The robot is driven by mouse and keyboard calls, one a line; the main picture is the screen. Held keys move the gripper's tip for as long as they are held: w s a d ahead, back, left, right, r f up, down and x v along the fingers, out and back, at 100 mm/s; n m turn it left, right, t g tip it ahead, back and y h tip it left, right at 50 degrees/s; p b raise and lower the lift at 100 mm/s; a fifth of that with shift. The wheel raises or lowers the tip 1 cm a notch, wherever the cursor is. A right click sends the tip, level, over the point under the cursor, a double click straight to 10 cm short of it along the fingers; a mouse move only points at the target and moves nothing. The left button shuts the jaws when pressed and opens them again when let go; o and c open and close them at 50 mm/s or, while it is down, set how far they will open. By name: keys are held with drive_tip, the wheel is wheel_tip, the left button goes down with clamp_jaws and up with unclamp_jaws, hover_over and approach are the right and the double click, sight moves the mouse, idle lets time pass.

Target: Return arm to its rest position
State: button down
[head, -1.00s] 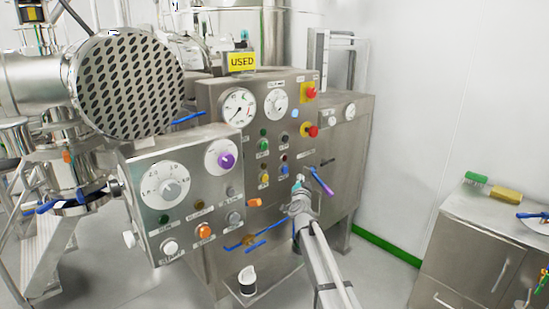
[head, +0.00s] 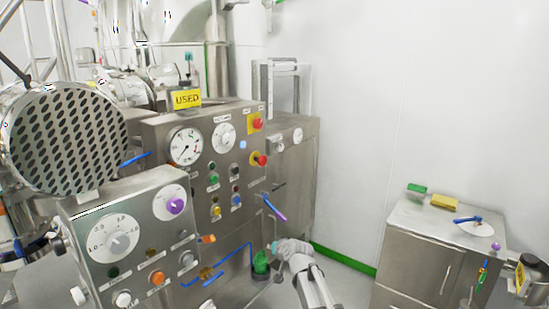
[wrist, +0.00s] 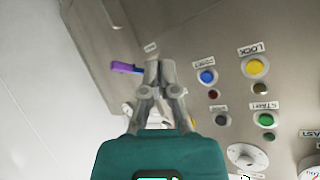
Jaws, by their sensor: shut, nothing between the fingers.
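My gripper (head: 275,246) is at the lower middle of the head view, at the end of my arm, which reaches up from the bottom edge in front of the steel control cabinet. In the wrist view my gripper (wrist: 159,66) has its grey fingers together, with nothing between them, above its teal body. The purple-and-blue lever handle (wrist: 125,68) shows just left of the fingertips there. In the head view the same handle (head: 274,208) is above my gripper. I cannot tell the exact gap, but no contact shows.
The steel control cabinet (head: 160,135) carries gauges and buttons under a yellow USED sign (head: 187,98). A smaller control box (head: 90,260) juts forward at left. A steel cupboard (head: 410,255) is at right. Floor shows between.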

drive_tip(key=s+d+f+g+h+p, duration=0.1)
drive_tip(key=s+d+g+h, duration=0.1)
drive_tip(key=s+d, duration=0.4)
drive_tip(key=s+d+f+g+h+p, duration=0.1)
drive_tip(key=s+d+g, duration=0.4)
drive_tip(key=s, duration=0.6)
drive_tip(key=s+d+f+g+h+p, duration=0.1)
drive_tip(key=s+d+g+h+p, duration=0.1)
drive_tip(key=s+d, duration=0.5)
drive_tip(key=s+g+p, duration=0.1)
drive_tip(key=s, duration=0.1)
drive_tip(key=shift+s+f+m+h, duration=0.3)
drive_tip(key=shift+m, duration=0.1)
drive_tip(key=shift+a, duration=0.1)
